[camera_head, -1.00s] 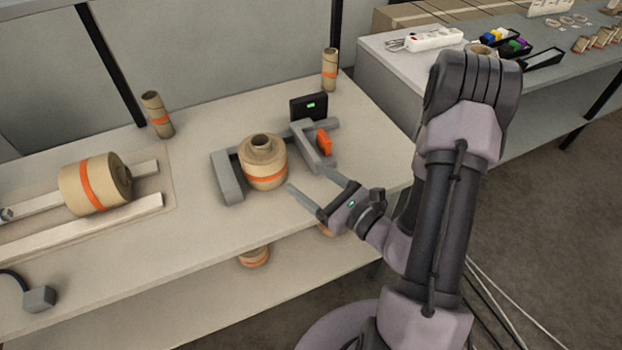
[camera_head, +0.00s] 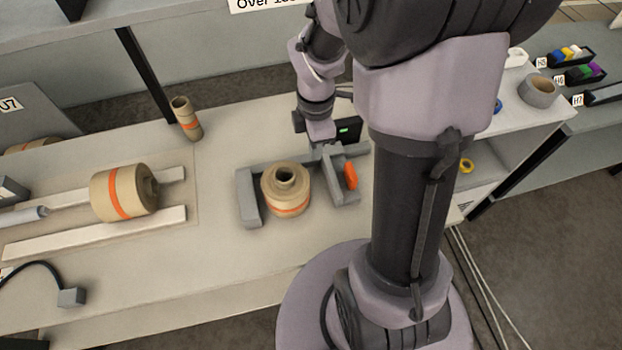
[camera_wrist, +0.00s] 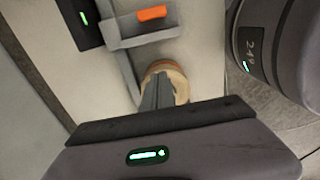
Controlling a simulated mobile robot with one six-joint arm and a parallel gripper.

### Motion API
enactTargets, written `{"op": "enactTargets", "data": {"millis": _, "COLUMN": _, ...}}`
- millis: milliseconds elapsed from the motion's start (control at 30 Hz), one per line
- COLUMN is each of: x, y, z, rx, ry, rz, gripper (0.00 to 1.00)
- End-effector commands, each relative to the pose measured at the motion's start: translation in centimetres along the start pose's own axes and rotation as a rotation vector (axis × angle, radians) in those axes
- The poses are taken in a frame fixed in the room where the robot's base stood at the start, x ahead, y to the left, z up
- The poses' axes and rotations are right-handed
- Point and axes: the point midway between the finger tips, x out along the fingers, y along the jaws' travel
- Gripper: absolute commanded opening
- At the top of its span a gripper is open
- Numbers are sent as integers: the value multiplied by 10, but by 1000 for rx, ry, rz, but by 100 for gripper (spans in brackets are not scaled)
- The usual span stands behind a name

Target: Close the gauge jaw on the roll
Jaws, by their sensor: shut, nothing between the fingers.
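The tan roll (camera_head: 286,192) with an orange band stands upright between the gauge's grey left jaw (camera_head: 248,197) and its grey right jaw (camera_head: 341,188). A narrow gap shows between roll and right jaw; the left jaw is very close, and I cannot tell if it touches. An orange knob (camera_head: 350,176) sits on the right jaw's outer side. My gripper (camera_head: 322,146) points down over the gauge's back rail, near the right jaw. In the wrist view its fingers (camera_wrist: 157,88) are together and empty, in front of the roll (camera_wrist: 171,72), with the orange knob (camera_wrist: 151,13) beyond.
A black display (camera_head: 347,130) with a green readout stands behind the gauge. A wound roll (camera_head: 124,192) lies on white rails at the left. A cardboard core (camera_head: 186,118) stands at the back.

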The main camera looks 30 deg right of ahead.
Motion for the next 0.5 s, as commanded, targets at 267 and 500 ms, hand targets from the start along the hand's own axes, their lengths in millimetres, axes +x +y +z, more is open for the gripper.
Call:
{"op": "enactTargets", "data": {"millis": 267, "x": 68, "y": -2, "z": 0, "rx": 5, "ry": 2, "rz": -6, "gripper": 0}}
{"op": "enactTargets", "data": {"millis": 500, "x": 121, "y": -3, "z": 0, "rx": 7, "ry": 3, "rz": -8, "gripper": 0}}
